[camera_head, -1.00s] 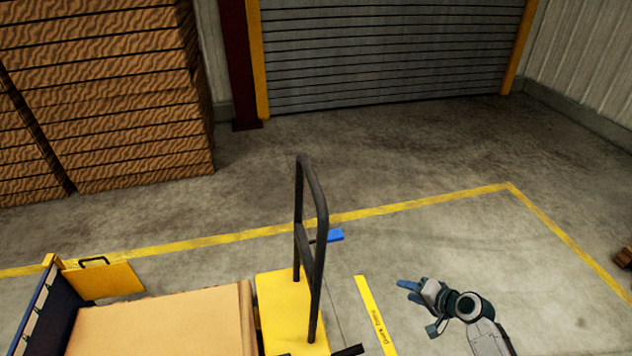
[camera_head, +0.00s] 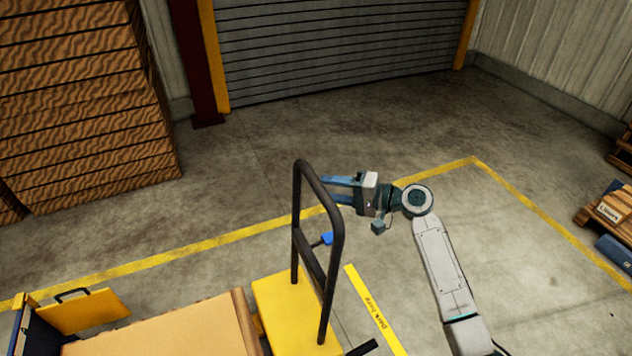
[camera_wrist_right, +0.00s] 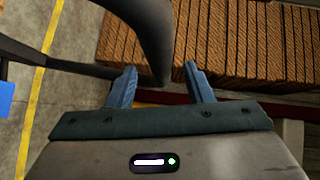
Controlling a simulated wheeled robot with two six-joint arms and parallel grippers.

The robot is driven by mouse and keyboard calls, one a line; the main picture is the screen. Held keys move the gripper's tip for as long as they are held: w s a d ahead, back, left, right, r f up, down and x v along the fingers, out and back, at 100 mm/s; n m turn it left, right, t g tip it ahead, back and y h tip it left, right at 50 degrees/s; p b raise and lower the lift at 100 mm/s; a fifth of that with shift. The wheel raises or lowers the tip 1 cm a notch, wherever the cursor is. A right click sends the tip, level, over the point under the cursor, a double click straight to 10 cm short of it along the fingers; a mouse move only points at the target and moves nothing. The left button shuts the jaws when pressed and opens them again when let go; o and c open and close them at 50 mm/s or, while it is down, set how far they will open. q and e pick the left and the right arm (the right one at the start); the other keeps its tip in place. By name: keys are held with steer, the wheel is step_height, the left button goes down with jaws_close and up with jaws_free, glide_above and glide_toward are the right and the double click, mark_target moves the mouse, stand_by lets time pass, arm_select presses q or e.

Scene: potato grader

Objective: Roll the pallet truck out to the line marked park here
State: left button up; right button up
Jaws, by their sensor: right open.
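The pallet truck shows a yellow body (camera_head: 290,308) and a tall black loop handle (camera_head: 325,262) at the bottom middle of the head view. A blue lever or pedal (camera_head: 327,239) sticks out by the handle. The yellow line marked "park here" (camera_head: 372,306) lies on the floor just right of the truck. My right gripper (camera_head: 328,188) is open, its blue fingers pointing left at the upper part of the handle. In the right wrist view the black handle (camera_wrist_right: 153,40) passes close ahead of the open fingers (camera_wrist_right: 165,85); I cannot tell whether they touch. My left gripper is out of view.
Stacked wooden boards (camera_head: 80,110) stand at the left. A yellow floor border (camera_head: 225,238) crosses behind. A pallet with boxes (camera_head: 605,210) is at right. Floor toward the shutter (camera_head: 340,50) is clear.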

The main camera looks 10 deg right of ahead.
mark_target(319, 187)
steer(key=p+x, duration=0.1)
steer(key=x, duration=0.2)
steer(key=shift+w+a+r, duration=0.1)
steer(key=shift+a, duration=0.05)
steer(key=shift+w+a, duration=0.25)
steer(key=shift+a, duration=0.15)
steer(key=shift+d, duration=0.1)
jaws_close()
